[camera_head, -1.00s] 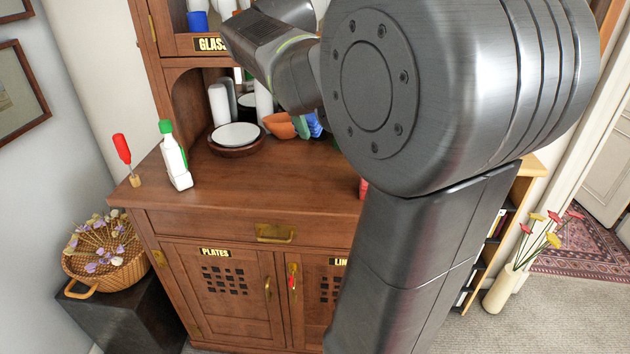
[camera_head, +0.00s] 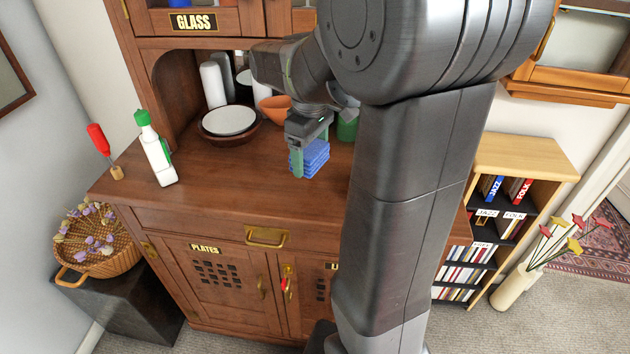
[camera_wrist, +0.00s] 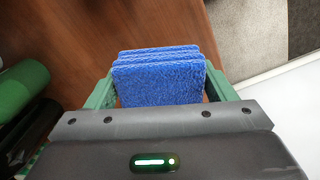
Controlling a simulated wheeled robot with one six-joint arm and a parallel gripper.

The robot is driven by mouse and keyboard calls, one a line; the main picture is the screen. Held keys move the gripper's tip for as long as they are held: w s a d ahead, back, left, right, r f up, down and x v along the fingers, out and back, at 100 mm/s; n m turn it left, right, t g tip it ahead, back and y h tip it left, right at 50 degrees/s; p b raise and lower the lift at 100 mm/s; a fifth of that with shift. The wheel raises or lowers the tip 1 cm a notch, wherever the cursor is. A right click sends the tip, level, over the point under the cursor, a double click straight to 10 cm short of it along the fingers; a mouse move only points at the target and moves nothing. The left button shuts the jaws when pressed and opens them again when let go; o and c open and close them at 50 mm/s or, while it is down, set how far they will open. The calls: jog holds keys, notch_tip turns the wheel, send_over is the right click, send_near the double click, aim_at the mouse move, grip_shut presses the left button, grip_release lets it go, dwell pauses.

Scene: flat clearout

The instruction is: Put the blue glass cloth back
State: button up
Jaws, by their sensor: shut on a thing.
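The blue glass cloth (camera_head: 311,158) is a folded, layered blue cloth over the sideboard top (camera_head: 235,183). It also shows in the wrist view (camera_wrist: 158,78), between the two green fingers. My gripper (camera_head: 310,160) is shut on it; the gripper also shows in the wrist view (camera_wrist: 160,90). I cannot tell whether the cloth touches the wood. The cupboard has a GLASS label (camera_head: 194,22) above, a PLATES label (camera_head: 205,248) on the lower left door, and a lower right door (camera_head: 315,285) whose label is mostly hidden by my arm.
A white-and-green bottle (camera_head: 157,155) and a red-handled tool (camera_head: 100,142) stand at the left of the top. Stacked plates (camera_head: 229,121), an orange bowl (camera_head: 274,106) and a green object (camera_head: 347,127) are behind. A bookcase (camera_head: 520,150) stands right. The front left top is clear.

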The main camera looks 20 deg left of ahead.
aim_at(310, 149)
notch_tip(310, 149, down, 9)
jog(key=shift+s+r, duration=0.1)
jog(key=shift+r, duration=0.1)
jog(key=shift+f, duration=0.1)
jog(key=o, duration=0.9)
notch_tip(310, 149, up, 12)
jog(key=shift+r, duration=0.1)
dwell(0.3)
